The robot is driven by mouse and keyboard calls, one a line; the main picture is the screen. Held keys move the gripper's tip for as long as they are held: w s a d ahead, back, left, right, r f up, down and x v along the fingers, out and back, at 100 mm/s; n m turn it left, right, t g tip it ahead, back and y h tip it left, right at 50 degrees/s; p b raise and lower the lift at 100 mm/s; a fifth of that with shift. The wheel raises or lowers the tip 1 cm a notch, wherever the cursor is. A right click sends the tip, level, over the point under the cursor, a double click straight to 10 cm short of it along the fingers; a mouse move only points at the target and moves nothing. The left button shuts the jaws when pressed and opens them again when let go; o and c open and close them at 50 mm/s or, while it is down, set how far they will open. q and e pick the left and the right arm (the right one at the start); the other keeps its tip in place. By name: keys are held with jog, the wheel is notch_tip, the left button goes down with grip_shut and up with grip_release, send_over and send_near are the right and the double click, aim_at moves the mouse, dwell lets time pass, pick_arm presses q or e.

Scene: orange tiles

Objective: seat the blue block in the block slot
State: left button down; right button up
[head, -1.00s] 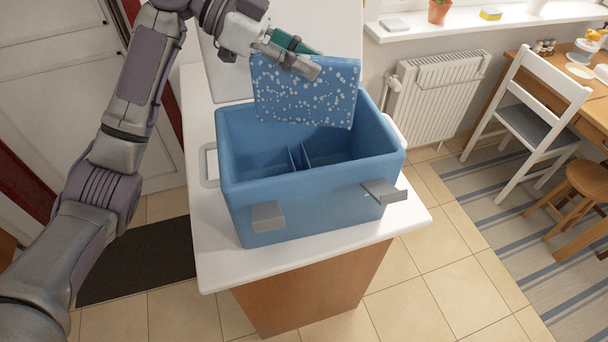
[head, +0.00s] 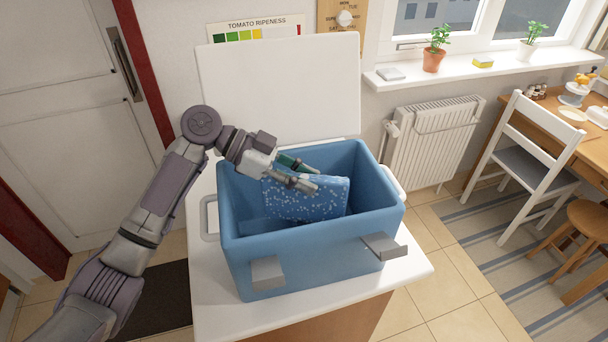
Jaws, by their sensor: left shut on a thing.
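The blue block (head: 305,203) is a flat speckled slab with white dots. My left gripper (head: 308,179) is shut on its top edge and holds it upright inside the blue cooler box (head: 310,245). The block's lower part is down within the box walls, toward the middle and right of the interior. The block slot and the inner dividers are hidden behind the block and the front wall, so I cannot tell whether the block is in the slot. My right gripper is not in view.
The box stands on a white-topped cabinet (head: 213,308), its white lid (head: 280,95) raised behind. Two grey latches (head: 383,246) stick out at the front. A radiator (head: 433,145) and a white chair (head: 530,150) stand to the right.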

pick_arm(q)
jog(key=shift+f, duration=0.15)
jog(key=shift+f+b, duration=0.6)
jog(key=c, duration=0.9)
grip_release()
